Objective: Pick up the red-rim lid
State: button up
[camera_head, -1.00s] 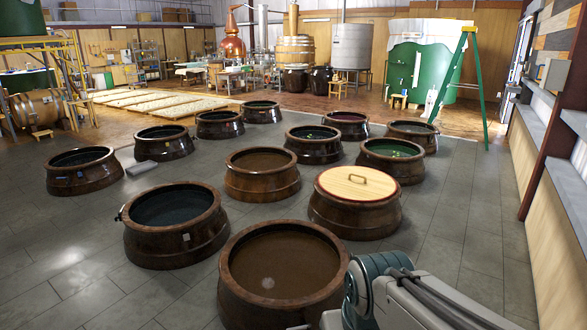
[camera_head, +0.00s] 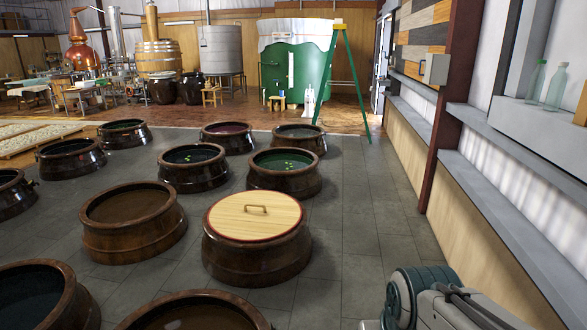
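The red-rim lid (camera_head: 238,219) is a round pale wooden disc with a thin red edge and a small bar handle (camera_head: 256,209) on top. Part of my arm shows at the bottom right, apart from the lid and nearer to me. My gripper itself is outside the view, so its opening cannot be seen.
Several open jars stand left of and behind the lidded one, including a brown-filled jar (camera_head: 133,222) and one with green bits (camera_head: 285,173). Grey floor (camera_head: 372,235) is clear to the right, up to the ledged wall (camera_head: 480,190). A green stepladder (camera_head: 355,85) stands behind.

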aim_at(254, 215)
jog(key=z, duration=0.25)
jog(key=i, duration=3.05)
jog(key=u, duration=0.9)
jog(key=i, duration=1.4)
jog(key=u, duration=0.55)
